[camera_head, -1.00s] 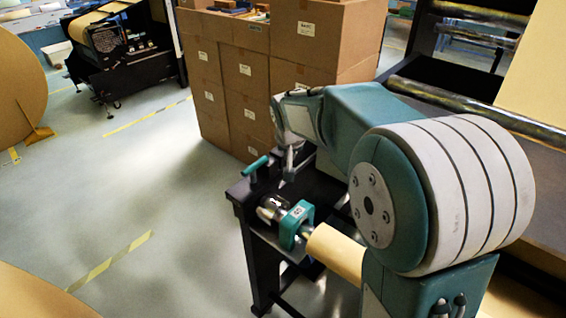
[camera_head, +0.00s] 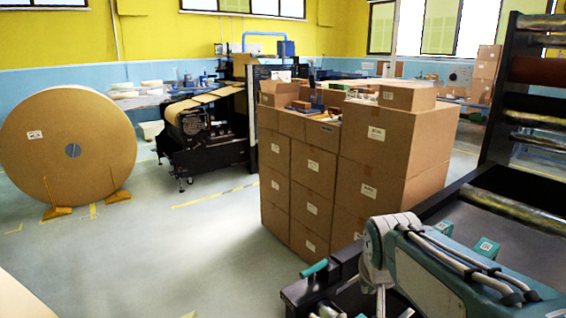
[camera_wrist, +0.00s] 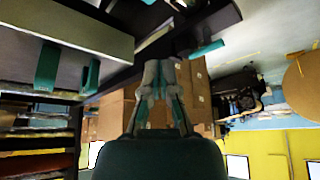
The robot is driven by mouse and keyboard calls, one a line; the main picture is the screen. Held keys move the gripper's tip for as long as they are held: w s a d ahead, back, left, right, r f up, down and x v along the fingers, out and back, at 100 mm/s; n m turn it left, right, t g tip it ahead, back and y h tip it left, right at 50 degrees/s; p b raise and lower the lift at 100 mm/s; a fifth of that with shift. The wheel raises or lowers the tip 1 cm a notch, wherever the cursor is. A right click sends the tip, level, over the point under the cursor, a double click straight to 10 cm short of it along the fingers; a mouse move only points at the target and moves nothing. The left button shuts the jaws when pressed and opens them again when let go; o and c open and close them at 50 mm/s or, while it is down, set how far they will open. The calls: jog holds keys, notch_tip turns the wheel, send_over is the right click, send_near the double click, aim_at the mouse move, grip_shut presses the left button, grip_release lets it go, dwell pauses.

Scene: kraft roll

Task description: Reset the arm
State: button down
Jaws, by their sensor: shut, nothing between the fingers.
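My gripper (camera_wrist: 160,68) shows in the middle of the wrist view, its two grey and teal fingers drawn together with nothing between them. That view is upside down, with the floor at the top and the yellow wall at the bottom. In the head view my teal arm reaches in from the lower right corner, with its grey wrist beside the black machine frame (camera_head: 304,294). The gripper there is largely cut off by the bottom edge.
Stacked cardboard boxes (camera_head: 372,178) stand just beyond my arm; they also show behind the gripper in the wrist view (camera_wrist: 112,118). A roller rack (camera_head: 520,120) is at the right. A large kraft roll (camera_head: 68,145) stands far left. Floor (camera_head: 165,245) at left is clear.

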jog(key=s+a+f+n, duration=0.1)
jog(key=s, duration=1.6)
jog(key=shift+a+f+n+y, duration=0.2)
jog(key=shift+f+n+y, duration=0.15)
jog(key=shift+n+y, duration=0.05)
jog(key=shift+w+d, duration=0.1)
